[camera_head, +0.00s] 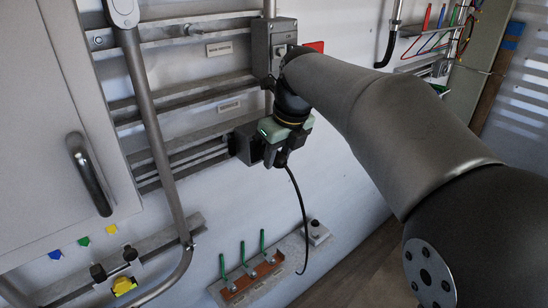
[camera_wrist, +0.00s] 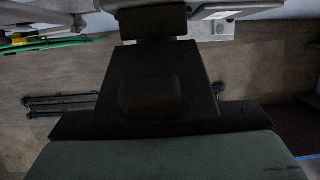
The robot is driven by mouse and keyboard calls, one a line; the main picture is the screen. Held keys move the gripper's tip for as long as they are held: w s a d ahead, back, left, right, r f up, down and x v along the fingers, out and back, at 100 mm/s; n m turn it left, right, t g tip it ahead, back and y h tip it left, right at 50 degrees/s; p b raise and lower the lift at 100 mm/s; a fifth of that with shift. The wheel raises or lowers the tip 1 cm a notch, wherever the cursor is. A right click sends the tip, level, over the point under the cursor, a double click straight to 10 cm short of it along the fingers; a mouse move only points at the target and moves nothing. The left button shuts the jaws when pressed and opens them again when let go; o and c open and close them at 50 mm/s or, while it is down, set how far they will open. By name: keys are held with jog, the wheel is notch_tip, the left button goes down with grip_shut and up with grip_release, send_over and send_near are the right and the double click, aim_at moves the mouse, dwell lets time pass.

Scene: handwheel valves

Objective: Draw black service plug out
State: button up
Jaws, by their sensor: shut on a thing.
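My gripper (camera_head: 277,156), with a pale green body, is in the middle of the head view, beside a dark socket box (camera_head: 247,143) on the wall rails. It is shut on the black service plug, which is mostly hidden between the fingers. A black cable (camera_head: 299,200) hangs from the plug in a curve. I cannot tell how deep the plug sits in the box, or whether it is clear of it. In the wrist view, dark finger parts (camera_wrist: 152,85) fill the middle above the green body, and the plug cannot be told apart from them.
A grey switch box (camera_head: 262,45) stands above the gripper. A bent pipe (camera_head: 150,110) and a cabinet with a handle (camera_head: 90,175) are at left. Green-handled levers (camera_head: 243,252) stand on a low plate. My arm covers the right. Open wall lies below the gripper.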

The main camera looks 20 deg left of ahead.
jog(key=shift+s+d, duration=0.1)
jog(key=shift+d, duration=0.15)
dwell(0.3)
jog(key=s+d+b, duration=0.3)
jog(key=s+d, duration=0.1)
jog(key=d, duration=0.3)
dwell(0.7)
jog(key=shift+w, duration=0.1)
